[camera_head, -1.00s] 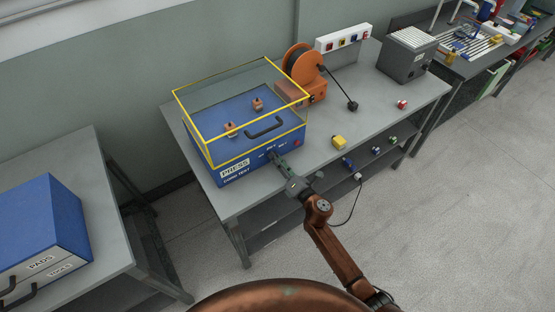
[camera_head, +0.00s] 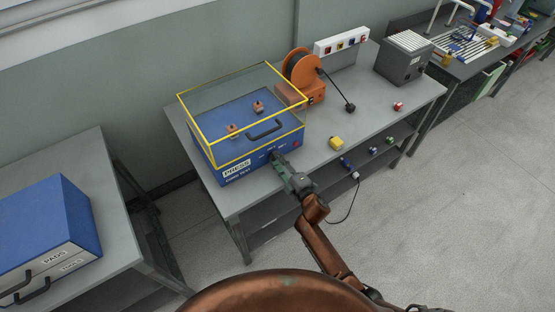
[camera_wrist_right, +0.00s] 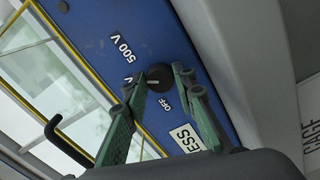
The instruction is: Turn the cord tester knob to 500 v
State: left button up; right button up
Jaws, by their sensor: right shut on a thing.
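The cord tester is a blue box (camera_head: 205,162) under a clear cover with yellow edges, on the grey bench in the head view. Its black knob (camera_wrist_right: 160,76) shows in the right wrist view, with the printed "500 V" (camera_wrist_right: 119,45) and "OFF" (camera_wrist_right: 166,103) around it. Another label ending in "V" is partly hidden by a finger. My right gripper (camera_head: 274,157) is at the tester's front face. In the right wrist view its green fingers (camera_wrist_right: 161,80) are on both sides of the knob, shut on it. I cannot make out the knob's pointer. My left gripper is not in view.
An orange cord reel (camera_head: 300,67), a yellow block (camera_head: 336,143) and a grey machine (camera_head: 404,62) stand on the bench. A red button (camera_head: 297,143) is right of the knob. A blue drawer box (camera_head: 45,225) is on the left table.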

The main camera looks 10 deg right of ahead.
jog(key=m+p, duration=0.2)
jog(key=m, duration=0.3)
jog(key=shift+f+m+p, duration=0.1)
jog(key=shift+m+p, duration=0.2)
dwell(0.4)
jog(key=o, duration=1.2)
jog(key=shift+c, duration=0.2)
jog(key=shift+s+d, duration=0.15)
jog(key=shift+s, duration=0.05)
jog(key=v, duration=1.1)
jog(key=shift+s, duration=0.25)
jog(key=shift+d, duration=0.1)
